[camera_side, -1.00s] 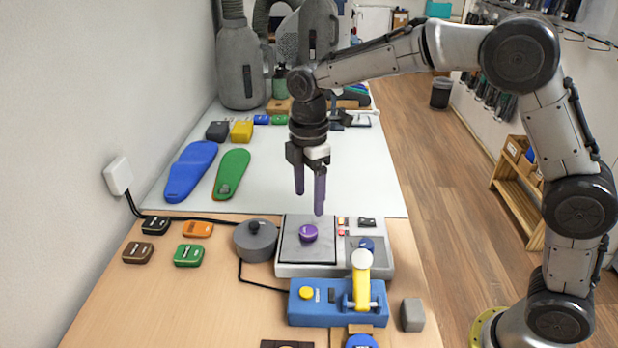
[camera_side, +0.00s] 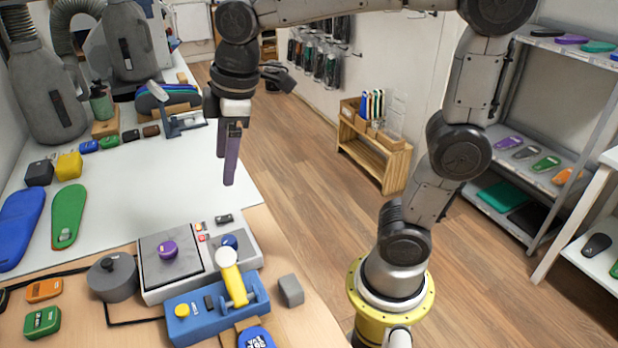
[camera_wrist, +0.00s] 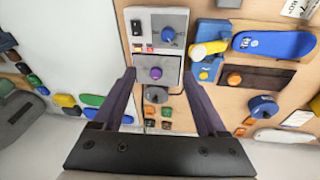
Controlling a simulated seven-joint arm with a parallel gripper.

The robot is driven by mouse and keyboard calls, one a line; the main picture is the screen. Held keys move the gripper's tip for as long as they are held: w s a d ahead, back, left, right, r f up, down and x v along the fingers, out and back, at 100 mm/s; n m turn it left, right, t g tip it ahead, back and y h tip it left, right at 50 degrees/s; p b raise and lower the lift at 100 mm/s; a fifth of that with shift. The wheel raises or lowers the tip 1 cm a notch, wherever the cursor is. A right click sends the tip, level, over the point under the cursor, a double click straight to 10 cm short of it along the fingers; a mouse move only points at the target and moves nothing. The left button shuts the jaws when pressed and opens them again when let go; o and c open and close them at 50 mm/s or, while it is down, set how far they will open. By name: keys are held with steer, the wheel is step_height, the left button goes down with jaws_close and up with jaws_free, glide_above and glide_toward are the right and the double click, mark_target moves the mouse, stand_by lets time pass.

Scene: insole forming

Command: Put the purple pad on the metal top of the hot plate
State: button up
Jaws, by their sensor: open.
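The purple pad (camera_side: 167,249) lies on the dark metal top of the hot plate (camera_side: 188,270), near the middle of that square surface. In the wrist view the purple pad (camera_wrist: 156,73) shows on the hot plate (camera_wrist: 172,70), in the gap between my fingers. My gripper (camera_side: 230,155) is raised well above the table, up and to the right of the pad in the side view, with both fingers pointing down. In the wrist view my gripper (camera_wrist: 158,78) has its fingers spread apart with nothing between them. The pad is apart from the fingers.
A grey lidded pot (camera_side: 113,278) stands left of the hot plate. A blue device with a yellow lever (camera_side: 217,308) stands in front of it, and a grey block (camera_side: 290,290) to its right. Blue and green insoles (camera_side: 68,216) lie on the white mat.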

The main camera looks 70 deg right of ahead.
steer(key=s+d+f+m+t, duration=0.1)
steer(key=s+f+m, duration=0.1)
steer(key=s+m, duration=0.2)
steer(key=s+d+f+m+t, duration=0.1)
steer(key=s+m, duration=0.3)
steer(key=s, duration=0.5)
steer(key=shift+s+d+f+t, duration=0.4)
steer(key=shift+d+f, duration=0.1)
steer(key=shift+d, duration=0.25)
